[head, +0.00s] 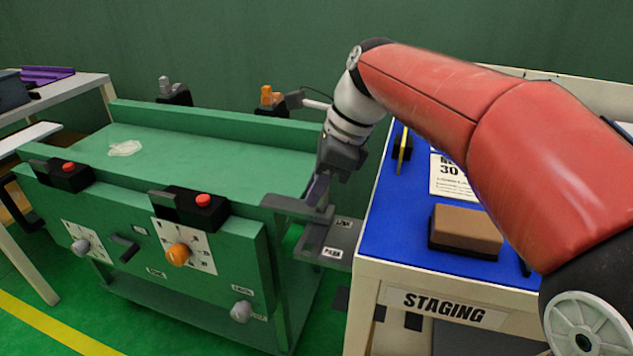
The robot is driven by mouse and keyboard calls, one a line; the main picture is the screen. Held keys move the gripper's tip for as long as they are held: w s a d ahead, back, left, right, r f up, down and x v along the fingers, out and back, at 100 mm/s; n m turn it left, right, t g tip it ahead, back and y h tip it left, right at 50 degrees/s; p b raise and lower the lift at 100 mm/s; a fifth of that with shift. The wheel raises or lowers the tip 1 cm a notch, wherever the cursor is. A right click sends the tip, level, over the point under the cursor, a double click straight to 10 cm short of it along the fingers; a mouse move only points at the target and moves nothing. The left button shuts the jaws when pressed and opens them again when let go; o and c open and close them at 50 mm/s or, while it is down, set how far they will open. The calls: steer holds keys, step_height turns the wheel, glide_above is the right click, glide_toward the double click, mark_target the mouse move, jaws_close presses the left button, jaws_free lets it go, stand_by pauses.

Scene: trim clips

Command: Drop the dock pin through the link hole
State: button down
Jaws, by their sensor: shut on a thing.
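My gripper (319,192) is at the right end of the green cart, pointing down, just above a grey link bar (290,206) that juts from the cart's corner. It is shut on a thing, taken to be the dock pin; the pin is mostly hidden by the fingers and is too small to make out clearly. A grey bracket (345,236) with small white labels sits just below and right, in the gap between cart and staging table. The link hole is not visible from here, so I cannot tell whether the pin is over it.
The green cart (210,160) has red buttons, an orange knob and levers on its front. The blue-topped staging table (385,225) stands right, carrying a brown block (466,231) and a printed sheet (452,178). Another table (85,90) is far left.

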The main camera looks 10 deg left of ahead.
steer(key=shift+f+b, duration=0.3)
steer(key=shift+f, duration=0.4)
steer(key=c, duration=1.2)
jaws_free()
steer(key=p+v, duration=0.1)
steer(key=v, duration=0.7)
steer(key=shift+p, duration=0.3)
